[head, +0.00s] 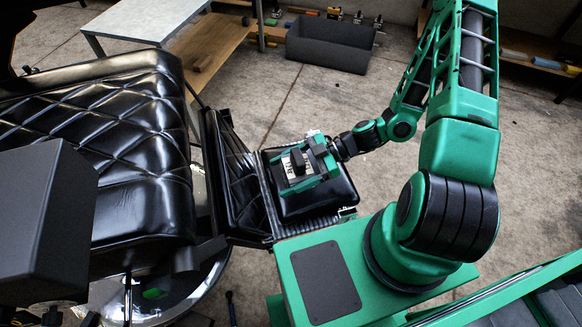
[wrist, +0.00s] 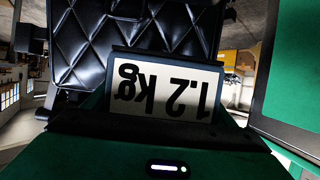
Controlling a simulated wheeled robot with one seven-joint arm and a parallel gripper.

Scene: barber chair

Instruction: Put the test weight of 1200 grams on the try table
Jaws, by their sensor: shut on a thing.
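The test weight (head: 296,162) is a dark block with a white label. In the wrist view the weight (wrist: 165,94) shows its label upside down, reading 1.2 kg. My green gripper (head: 308,168) is shut on it, over the black padded footrest (head: 318,197) of the barber chair. I cannot tell whether the weight touches the pad. A table with a pale top (head: 146,18) stands at the upper left of the head view, partly cut off by the frame; I cannot tell whether it is the try table.
The black quilted chair (head: 100,150) fills the left of the head view. A wooden shelf (head: 215,42) is at the pale table. A dark open bin (head: 328,45) stands on the floor behind, with small things near it. The concrete floor (head: 320,100) between is clear.

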